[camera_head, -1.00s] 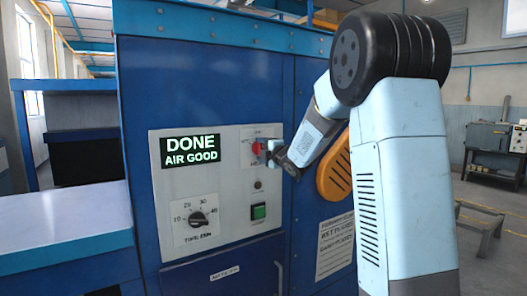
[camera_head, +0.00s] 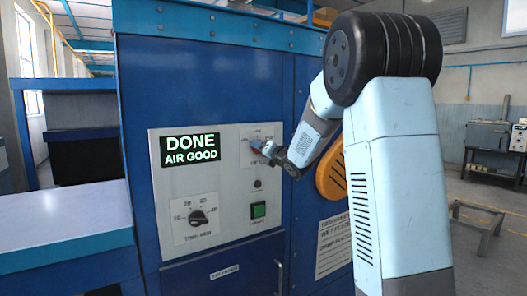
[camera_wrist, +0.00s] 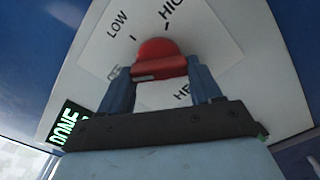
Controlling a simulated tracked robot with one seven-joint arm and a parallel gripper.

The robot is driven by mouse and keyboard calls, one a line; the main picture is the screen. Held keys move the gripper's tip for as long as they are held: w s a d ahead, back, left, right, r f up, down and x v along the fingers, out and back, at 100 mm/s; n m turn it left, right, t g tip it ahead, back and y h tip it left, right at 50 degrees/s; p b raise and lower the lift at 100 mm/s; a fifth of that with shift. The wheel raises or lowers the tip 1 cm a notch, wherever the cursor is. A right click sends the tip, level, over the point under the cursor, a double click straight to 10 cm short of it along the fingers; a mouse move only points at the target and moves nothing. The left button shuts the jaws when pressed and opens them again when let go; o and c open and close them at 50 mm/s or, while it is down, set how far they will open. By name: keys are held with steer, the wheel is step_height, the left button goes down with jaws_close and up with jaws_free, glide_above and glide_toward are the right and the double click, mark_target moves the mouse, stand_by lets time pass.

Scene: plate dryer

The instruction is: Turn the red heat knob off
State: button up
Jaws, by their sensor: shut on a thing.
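The red heat knob (camera_wrist: 158,58) sits on a white label plate with LOW, HIGH and part of HEAT showing in the wrist view. My gripper (camera_wrist: 160,72) is shut on the knob, with one blue finger on each side of it. The knob's raised bar lies roughly level across the wrist picture, between the fingers. In the head view my gripper (camera_head: 260,147) is at the upper right of the control panel (camera_head: 239,190) and covers most of the knob. I cannot tell exactly which mark the knob points to.
A display (camera_head: 190,149) reads DONE AIR GOOD. Below it is a black timer knob (camera_head: 198,218). A green button (camera_head: 259,210) sits below my gripper. An orange vented cover (camera_head: 331,178) is close on the right, partly behind my arm.

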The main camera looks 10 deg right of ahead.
steer(key=shift+a+f+n, duration=0.1)
steer(key=shift+f+n, duration=0.25)
steer(key=shift+n, duration=0.25)
steer(key=o, duration=1.1)
steer(key=shift+r, duration=0.2)
steer(key=shift+c, duration=0.2)
steer(key=v, duration=1.3)
steer(key=shift+s, duration=0.3)
